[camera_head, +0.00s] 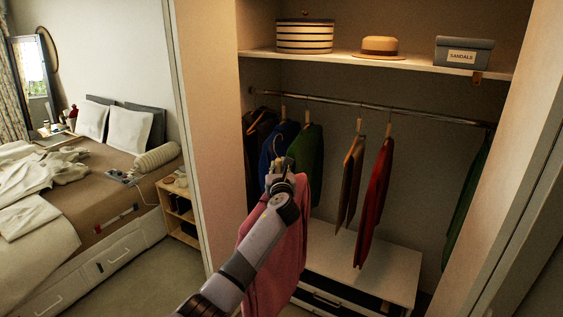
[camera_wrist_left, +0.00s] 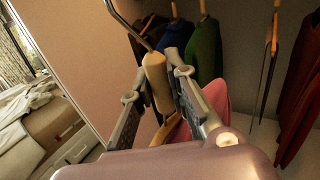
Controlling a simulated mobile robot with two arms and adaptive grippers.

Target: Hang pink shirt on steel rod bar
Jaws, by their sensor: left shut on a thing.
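The pink shirt (camera_head: 290,262) hangs on a wooden hanger (camera_wrist_left: 157,82) with a curved metal hook. My left gripper (camera_head: 279,174) is shut on the wooden neck of this hanger; the hook rises above the fingers in the left wrist view. The steel rod (camera_head: 410,112) runs across the closet below the shelf. In the head view, the gripper and shirt are lower than the rod, in front of the hanging clothes. My arm covers part of the shirt. Whether the hook touches the rod cannot be told. My right gripper is out of view.
Dark, blue (camera_head: 285,140) and green (camera_head: 309,152) garments hang left on the rod. Brown (camera_head: 350,180) and red (camera_head: 377,200) ones hang mid-right, another green one far right. There is a gap between the left green and brown garments. A white-topped drawer unit (camera_head: 395,268) stands below.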

